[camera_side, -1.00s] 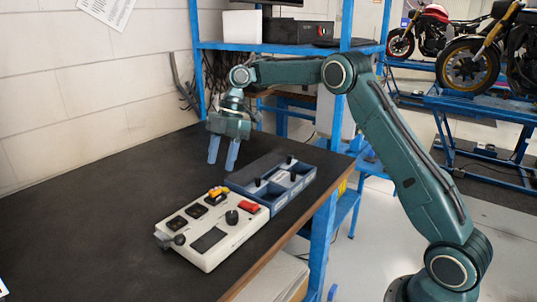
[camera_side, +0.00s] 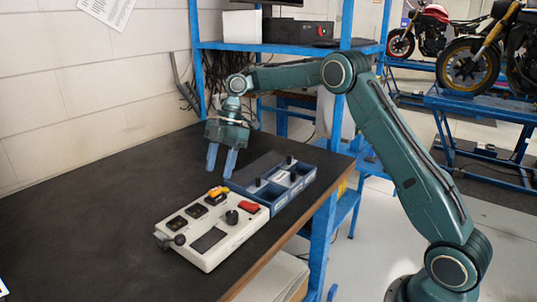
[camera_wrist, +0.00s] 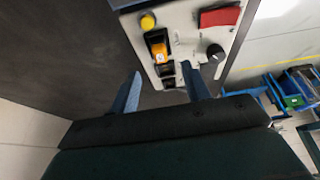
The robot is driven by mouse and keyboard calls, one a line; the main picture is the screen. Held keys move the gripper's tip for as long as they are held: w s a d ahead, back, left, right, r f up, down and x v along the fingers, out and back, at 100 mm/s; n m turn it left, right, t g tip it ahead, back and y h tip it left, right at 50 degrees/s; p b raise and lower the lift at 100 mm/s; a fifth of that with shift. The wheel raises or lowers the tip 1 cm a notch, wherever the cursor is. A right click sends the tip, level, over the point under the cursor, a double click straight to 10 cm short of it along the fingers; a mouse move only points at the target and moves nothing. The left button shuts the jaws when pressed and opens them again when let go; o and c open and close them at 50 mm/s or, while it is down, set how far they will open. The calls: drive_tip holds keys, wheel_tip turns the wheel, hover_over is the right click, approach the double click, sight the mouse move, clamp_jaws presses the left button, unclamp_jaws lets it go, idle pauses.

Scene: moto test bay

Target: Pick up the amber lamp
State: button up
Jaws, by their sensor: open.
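An orange block (camera_wrist: 158,50), likely the amber lamp, sits in a black socket on the pale control panel (camera_wrist: 185,20) in the wrist view. A round yellow dome (camera_wrist: 147,22) is just beyond it. In the side view the orange block (camera_side: 214,194) and the yellow part look close together at the panel's far corner. My gripper (camera_side: 221,173) is open and empty, fingers down, above the table behind that corner. In the wrist view my gripper's fingers (camera_wrist: 162,78) appear to either side of the row of sockets, with the orange block ahead between them.
The panel also carries a red switch (camera_side: 249,207), a black knob (camera_side: 232,217), dark sockets and a lever (camera_side: 178,240). A blue tray (camera_side: 265,200) with compartments and black pegs stands against the panel's far side. The dark table (camera_side: 90,220) is clear on the left.

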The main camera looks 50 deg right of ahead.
sight(215, 189)
drive_tip(key=shift+f, duration=0.1)
drive_tip(key=shift+x, duration=2.75)
clamp_jaws()
